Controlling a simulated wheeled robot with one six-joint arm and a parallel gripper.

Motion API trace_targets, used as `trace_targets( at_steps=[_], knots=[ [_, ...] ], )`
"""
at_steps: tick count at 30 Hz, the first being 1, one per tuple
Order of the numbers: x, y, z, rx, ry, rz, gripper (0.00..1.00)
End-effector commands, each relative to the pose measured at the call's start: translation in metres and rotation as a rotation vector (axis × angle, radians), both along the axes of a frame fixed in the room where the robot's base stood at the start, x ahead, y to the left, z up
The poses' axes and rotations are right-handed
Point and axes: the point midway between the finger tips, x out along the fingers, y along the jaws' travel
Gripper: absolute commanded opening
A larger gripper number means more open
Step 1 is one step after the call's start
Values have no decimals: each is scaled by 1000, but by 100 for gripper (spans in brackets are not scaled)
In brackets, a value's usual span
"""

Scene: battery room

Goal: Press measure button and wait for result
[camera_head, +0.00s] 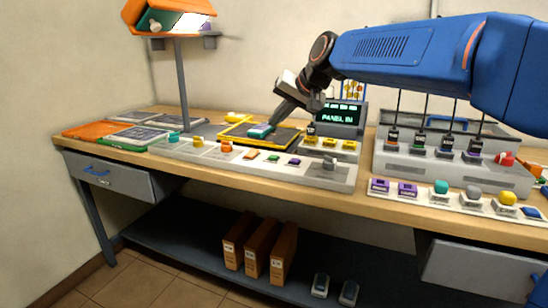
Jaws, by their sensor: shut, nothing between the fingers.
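My gripper (276,120) is shut and empty. It points down and left, with its tip just above or touching a light blue and white block (261,131); I cannot tell which. The block is on a dark plate with a yellow frame (228,137). Right behind it stands a tester with a display (339,114) that reads "PANEL IN" in green. In front of the display is a grey strip (328,150) with several yellow buttons (330,143). Their labels are too small to read, so I cannot tell which is the measure button.
A long grey rack (210,157) with coloured pieces lies along the bench front (200,168). At right, a grey stand (420,168) holds several upright probes, with a row of coloured knobs (441,187) before it.

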Motion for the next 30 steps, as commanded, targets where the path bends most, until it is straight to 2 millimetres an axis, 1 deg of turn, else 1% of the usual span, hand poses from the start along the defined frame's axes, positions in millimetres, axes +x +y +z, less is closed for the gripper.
trace_targets(
  at_steps=[12,18,24,30],
  knots=[
    [-1,0,-50,-1,2,-1,0],
    [0,0,-68,-1,2,-1,0],
    [0,0,-76,-1,-1,-1,0],
    [0,0,-77,-1,-1,-1,0]
  ],
)
